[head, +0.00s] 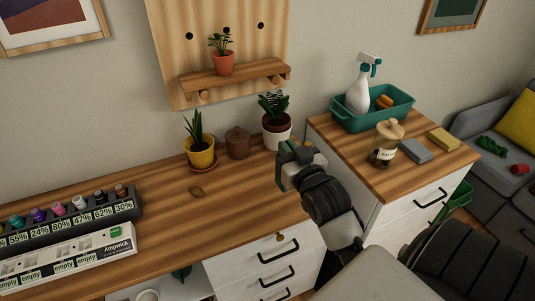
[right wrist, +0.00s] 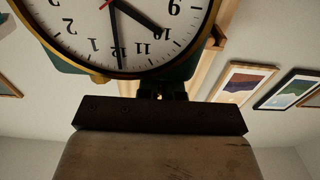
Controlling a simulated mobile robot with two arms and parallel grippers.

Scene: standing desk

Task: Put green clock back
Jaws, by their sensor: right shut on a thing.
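My right gripper (head: 296,155) is above the right part of the wooden desk, near the white plant pot. It is shut on the green clock (right wrist: 120,30). The right wrist view shows the clock's white face, brass rim and part of its green body, with the numerals upside down and the top of the frame cutting it off. In the head view only a little of the green clock (head: 282,180) shows, mostly hidden by the gripper. My left gripper is not in view.
The desk (head: 170,240) holds a yellow pot (head: 202,159), a brown jar (head: 238,143), a white pot (head: 276,133) and a bottle rack (head: 60,232). A pegboard (head: 165,40) with a shelf (head: 235,80) is behind.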

